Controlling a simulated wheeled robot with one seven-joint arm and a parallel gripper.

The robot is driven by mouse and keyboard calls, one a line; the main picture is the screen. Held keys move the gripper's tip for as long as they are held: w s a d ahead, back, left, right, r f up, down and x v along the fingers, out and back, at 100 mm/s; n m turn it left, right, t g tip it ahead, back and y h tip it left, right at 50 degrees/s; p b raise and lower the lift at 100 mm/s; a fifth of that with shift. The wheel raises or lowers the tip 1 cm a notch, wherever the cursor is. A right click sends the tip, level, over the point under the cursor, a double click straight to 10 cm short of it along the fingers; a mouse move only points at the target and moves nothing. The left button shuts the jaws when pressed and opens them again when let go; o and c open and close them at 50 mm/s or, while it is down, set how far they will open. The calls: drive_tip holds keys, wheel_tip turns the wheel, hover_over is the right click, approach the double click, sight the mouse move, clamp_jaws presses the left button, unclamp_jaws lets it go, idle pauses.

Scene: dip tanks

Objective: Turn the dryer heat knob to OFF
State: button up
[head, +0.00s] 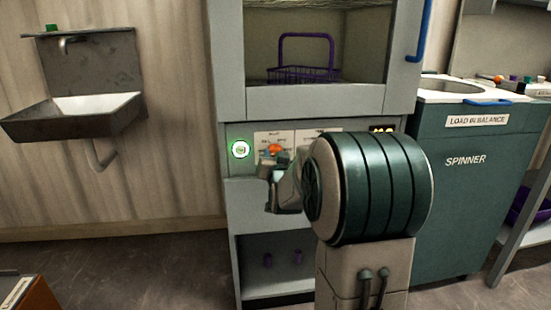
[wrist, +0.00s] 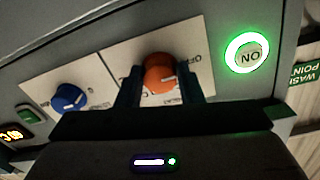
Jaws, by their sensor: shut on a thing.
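The dryer is a grey cabinet (head: 235,190) with a control panel under its window. Its orange knob (head: 274,148) shows just above my gripper (head: 279,165). In the wrist view the orange knob (wrist: 158,70) sits between the two dark fingers of my gripper (wrist: 161,88), which is shut on it from either side. A white pointer line on the knob faces roughly right in that view. Upside-down lettering that looks like OFF (wrist: 197,62) is printed on the pale plate to the right of the knob. The rest of the plate's lettering is partly hidden by the fingers.
A blue knob (wrist: 68,97) sits on a neighbouring plate. A green-lit ON button (wrist: 246,53) is close beside the orange knob, also seen in the head view (head: 239,149). A purple basket (head: 303,74) stands behind the dryer window. The spinner (head: 465,190) stands at right, a sink (head: 80,112) at left.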

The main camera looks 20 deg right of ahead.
drive_tip(key=o, duration=1)
drive_tip(key=shift+s, duration=0.1)
drive_tip(key=p+v, duration=0.2)
drive_tip(key=v, duration=1.1)
drive_tip(key=shift+s+p, duration=0.3)
drive_tip(key=shift+p, duration=0.1)
drive_tip(key=shift+a, duration=0.15)
drive_tip(key=s+a+r+n+g+y+p, duration=0.2)
drive_tip(key=s+a+r+g+p, duration=0.15)
drive_tip(key=r+p, duration=0.45)
drive_tip(key=s+a+r+n+g+y+p, duration=0.15)
drive_tip(key=a+r+g+p, duration=0.3)
drive_tip(key=p, duration=0.65)
drive_tip(key=s+a+r+n+g+y+p, duration=0.1)
drive_tip(key=s+a+r+g+p, duration=0.2)
drive_tip(key=s+r+p, duration=0.3)
drive_tip(key=s+a+r+n+g+y+p, duration=0.1)
drive_tip(key=s+a+r+g+p, duration=0.2)
drive_tip(key=s+r+p, duration=0.4)
drive_tip(key=s+p, duration=0.3)
drive_tip(key=shift+r+n, duration=0.3)
drive_tip(key=shift+n, duration=0.05)
